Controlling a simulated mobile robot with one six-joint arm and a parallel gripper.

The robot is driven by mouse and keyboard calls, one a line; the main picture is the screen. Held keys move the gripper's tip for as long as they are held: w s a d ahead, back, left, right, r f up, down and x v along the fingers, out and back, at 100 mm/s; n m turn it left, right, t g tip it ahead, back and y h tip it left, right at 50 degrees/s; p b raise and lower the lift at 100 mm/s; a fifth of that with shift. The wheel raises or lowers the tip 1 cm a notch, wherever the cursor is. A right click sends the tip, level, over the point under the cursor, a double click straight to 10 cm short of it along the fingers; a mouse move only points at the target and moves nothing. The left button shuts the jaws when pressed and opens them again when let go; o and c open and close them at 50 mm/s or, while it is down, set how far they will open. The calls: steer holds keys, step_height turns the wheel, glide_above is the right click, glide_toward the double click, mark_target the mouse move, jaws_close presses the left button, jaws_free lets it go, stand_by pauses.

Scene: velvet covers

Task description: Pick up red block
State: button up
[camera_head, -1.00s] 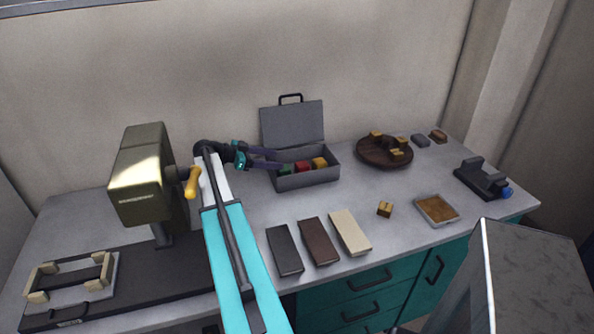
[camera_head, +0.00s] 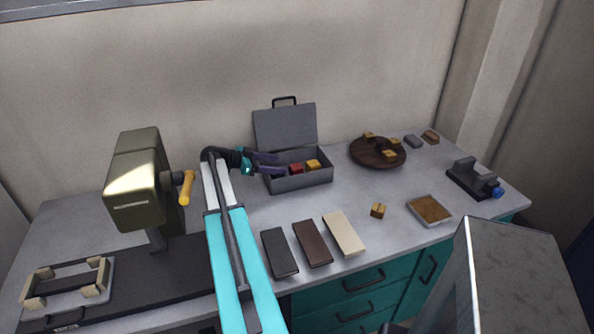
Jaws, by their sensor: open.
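The red block (camera_head: 296,168) sits inside the open grey toolbox (camera_head: 304,182), beside a yellow block (camera_head: 313,164) on its right. My gripper (camera_head: 281,164) reaches in from the left at the left end of the toolbox. Its two dark fingers are apart, with nothing seen between them. The fingertips are left of the red block; whether they touch it cannot be told. The green block seen earlier at the left end of the box is hidden now, behind or under the lower finger.
The toolbox lid (camera_head: 285,128) stands open behind. A brown round tray (camera_head: 378,153) with small blocks is to the right. An olive machine (camera_head: 139,178) with a yellow handle stands left of my arm. Dark, brown and cream slabs (camera_head: 344,233) lie in front.

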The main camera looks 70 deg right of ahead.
mark_target(299, 166)
steer(key=shift+p+x, duration=0.35)
steer(key=shift+x, duration=1.4)
steer(key=shift+s+d+p, duration=0.35)
steer(key=shift+d+p, duration=0.05)
steer(key=shift+p, duration=0.05)
steer(key=shift+p+x, duration=0.95)
steer(key=shift+x, duration=1.2)
steer(key=shift+f, duration=0.15)
steer(key=c, duration=1.2)
